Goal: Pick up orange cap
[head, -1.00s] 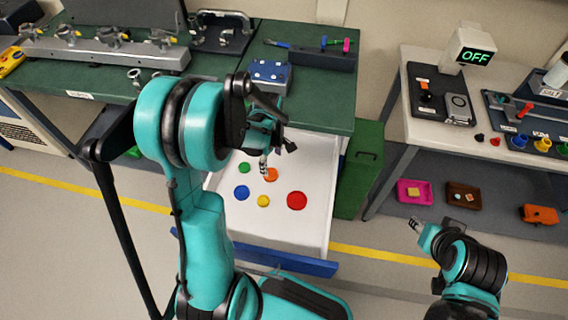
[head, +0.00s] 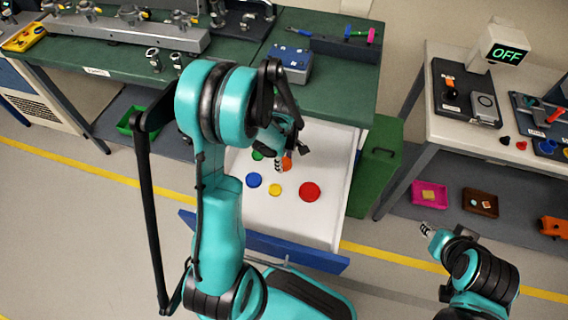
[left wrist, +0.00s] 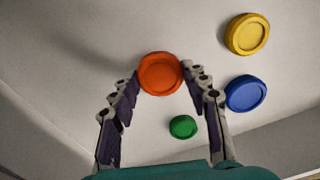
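The orange cap (left wrist: 160,74) lies on the white floor of the open drawer. In the left wrist view it sits between and just beyond the fingertips of my left gripper (left wrist: 160,80). The fingers are apart on both sides of it, and the gripper is empty. In the head view the orange cap (head: 287,163) is partly hidden behind my left gripper (head: 279,166), which hangs over the drawer. My right gripper (head: 427,229) is low at the right, away from the drawer; its finger opening is too small to tell.
Near the orange cap lie a green cap (left wrist: 183,127), a blue cap (left wrist: 246,94), a yellow cap (left wrist: 247,35) and a red cap (head: 309,191). The drawer (head: 325,215) has raised walls and a blue front (head: 290,252). The green workbench (head: 340,95) stands above it.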

